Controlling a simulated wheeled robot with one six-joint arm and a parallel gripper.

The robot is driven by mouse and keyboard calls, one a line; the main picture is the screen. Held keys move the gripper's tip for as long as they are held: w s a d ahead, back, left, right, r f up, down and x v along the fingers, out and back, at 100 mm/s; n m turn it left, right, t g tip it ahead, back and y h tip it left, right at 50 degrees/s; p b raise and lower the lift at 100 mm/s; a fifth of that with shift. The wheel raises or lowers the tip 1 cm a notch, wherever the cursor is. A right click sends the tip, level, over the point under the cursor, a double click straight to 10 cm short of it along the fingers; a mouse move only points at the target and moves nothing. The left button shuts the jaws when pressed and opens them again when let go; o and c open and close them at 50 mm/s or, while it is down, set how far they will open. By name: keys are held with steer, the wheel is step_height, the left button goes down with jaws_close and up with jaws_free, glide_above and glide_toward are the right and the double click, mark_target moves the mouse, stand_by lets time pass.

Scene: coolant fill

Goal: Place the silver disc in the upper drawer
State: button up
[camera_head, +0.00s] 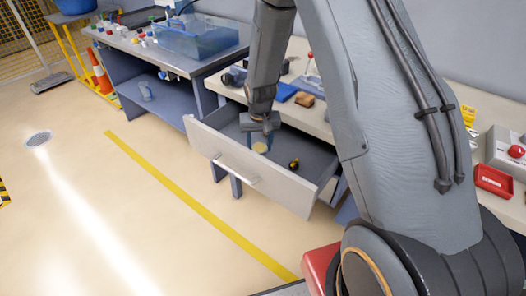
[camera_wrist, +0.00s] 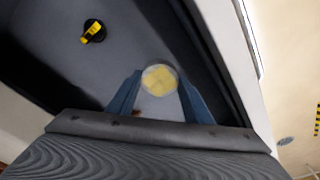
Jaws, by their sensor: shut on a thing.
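The silver disc (camera_wrist: 160,80) has a pale rim and a yellowish face, and it sits between the two blue fingertips of my gripper (camera_wrist: 158,74). My gripper is shut on it. In the head view the disc (camera_head: 260,147) shows as a small yellowish round just below my gripper (camera_head: 259,138). The upper drawer (camera_head: 228,155) is pulled open, and my gripper reaches down into it from above. I cannot tell whether the disc touches the drawer floor. A black and yellow round item (camera_wrist: 93,31) lies on the drawer floor, apart from the disc.
The drawer's front panel and handle (camera_head: 236,171) stand out over the floor. Blue and brown items (camera_head: 304,99) lie on the bench top behind. A red tray (camera_head: 493,181) is at the far right. A blue tub (camera_head: 195,40) stands on the left bench.

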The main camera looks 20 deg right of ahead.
steer(key=shift+f+p, duration=0.55)
steer(key=shift+f, duration=2)
steer(key=shift+f, duration=0.15)
steer(key=o, duration=0.8)
steer(key=shift+o, duration=0.2)
